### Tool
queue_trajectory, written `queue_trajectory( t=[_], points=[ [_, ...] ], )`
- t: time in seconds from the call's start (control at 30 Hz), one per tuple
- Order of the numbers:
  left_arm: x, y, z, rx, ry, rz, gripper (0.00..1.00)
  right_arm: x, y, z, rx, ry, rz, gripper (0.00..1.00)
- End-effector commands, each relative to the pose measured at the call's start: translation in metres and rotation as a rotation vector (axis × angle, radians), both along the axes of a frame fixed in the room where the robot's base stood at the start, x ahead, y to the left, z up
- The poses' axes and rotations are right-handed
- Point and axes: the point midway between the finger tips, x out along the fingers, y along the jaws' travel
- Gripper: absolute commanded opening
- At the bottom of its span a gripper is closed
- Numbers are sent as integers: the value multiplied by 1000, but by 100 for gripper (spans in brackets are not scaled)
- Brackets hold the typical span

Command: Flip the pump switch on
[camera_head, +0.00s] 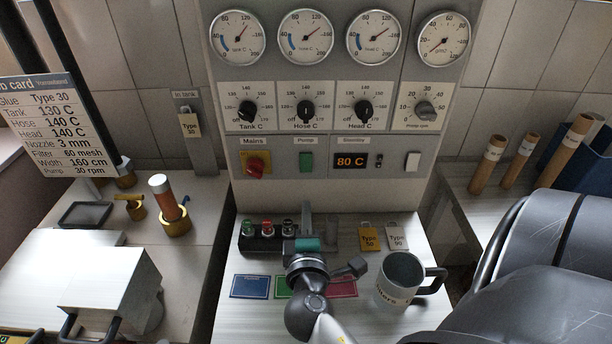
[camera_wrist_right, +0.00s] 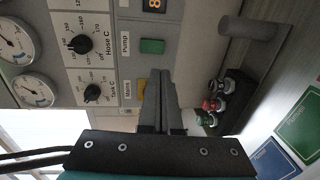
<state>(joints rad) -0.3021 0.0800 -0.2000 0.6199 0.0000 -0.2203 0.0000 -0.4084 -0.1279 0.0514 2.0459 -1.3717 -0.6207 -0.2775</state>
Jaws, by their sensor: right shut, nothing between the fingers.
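The pump switch (camera_head: 306,161) is a green rocker under the "Pump" label on the grey control panel. It also shows in the right wrist view, as a green rectangle (camera_wrist_right: 152,46) beyond the fingertips. I cannot tell its on or off position. My right gripper (camera_head: 306,208) is shut and empty, its fingers pointing toward the panel. In the head view its tips appear below the switch. In the right wrist view the closed fingers (camera_wrist_right: 163,78) are apart from the switch. My left gripper is not in view.
The red Mains knob (camera_head: 256,165) is left of the switch, and the 80 C display (camera_head: 351,161) is right. Below stand a black rack (camera_head: 262,242) with several coloured caps and a grey mug (camera_head: 400,278). Several dials (camera_head: 305,37) and knobs fill the panel above.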

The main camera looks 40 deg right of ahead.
Motion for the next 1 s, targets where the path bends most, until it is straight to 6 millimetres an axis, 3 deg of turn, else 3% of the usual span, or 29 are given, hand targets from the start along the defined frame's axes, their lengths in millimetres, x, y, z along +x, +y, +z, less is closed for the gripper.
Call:
queue_trajectory(
  t=[0.6,1.0],
  points=[
    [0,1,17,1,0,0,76,79,-67,-11,-1,-1,-2,0],
    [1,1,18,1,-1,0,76,98,-83,-15,1,-1,-1,0]
  ],
)
